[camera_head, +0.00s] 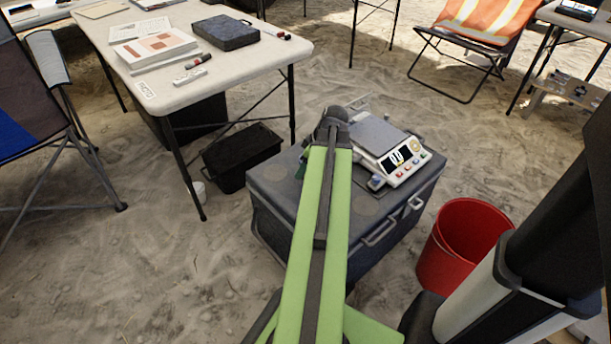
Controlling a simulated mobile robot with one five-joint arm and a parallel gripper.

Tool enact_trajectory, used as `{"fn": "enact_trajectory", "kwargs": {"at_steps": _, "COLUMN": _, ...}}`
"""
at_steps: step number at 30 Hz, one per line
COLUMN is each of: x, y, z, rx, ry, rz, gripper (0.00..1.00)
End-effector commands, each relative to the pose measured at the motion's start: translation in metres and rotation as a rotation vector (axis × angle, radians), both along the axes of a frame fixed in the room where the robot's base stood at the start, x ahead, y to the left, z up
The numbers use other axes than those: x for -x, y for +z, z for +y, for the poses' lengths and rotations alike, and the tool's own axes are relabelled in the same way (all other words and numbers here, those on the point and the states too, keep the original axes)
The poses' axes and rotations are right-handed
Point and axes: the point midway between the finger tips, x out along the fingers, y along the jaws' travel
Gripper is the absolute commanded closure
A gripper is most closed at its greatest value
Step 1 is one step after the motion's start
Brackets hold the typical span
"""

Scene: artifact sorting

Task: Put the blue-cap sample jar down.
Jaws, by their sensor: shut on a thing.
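My green arm reaches forward over the grey-blue cooler box, up to a dark rounded joint. My gripper is hidden behind this arm, so its jaws and anything between them do not show. The blue-cap sample jar is not visible. A small dark and green piece shows just left of the arm over the cooler lid (270,176); I cannot tell what it is.
A white scale (402,163) with a grey pan stands on the cooler's right part. A red bucket (450,272) stands right of the cooler. A black crate (228,180) and a folding table (270,57) with papers and a dark case are at left. Sandy floor lies between.

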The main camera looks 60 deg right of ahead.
Motion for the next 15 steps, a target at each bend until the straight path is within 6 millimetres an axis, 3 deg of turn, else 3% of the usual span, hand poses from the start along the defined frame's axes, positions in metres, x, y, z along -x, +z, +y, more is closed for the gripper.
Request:
{"fn": "enact_trajectory", "kwargs": {"at_steps": 1, "x": 0.000, "y": -0.017, "z": 0.000, "rx": 0.000, "ry": 0.000, "rz": 0.000, "gripper": 0.96}}
{"fn": "enact_trajectory", "kwargs": {"at_steps": 5, "x": 0.000, "y": -0.037, "z": 0.000, "rx": 0.000, "ry": 0.000, "rz": 0.000, "gripper": 0.96}}
{"fn": "enact_trajectory", "kwargs": {"at_steps": 15, "x": 0.000, "y": -0.036, "z": 0.000, "rx": 0.000, "ry": 0.001, "rz": 0.000, "gripper": 0.96}}
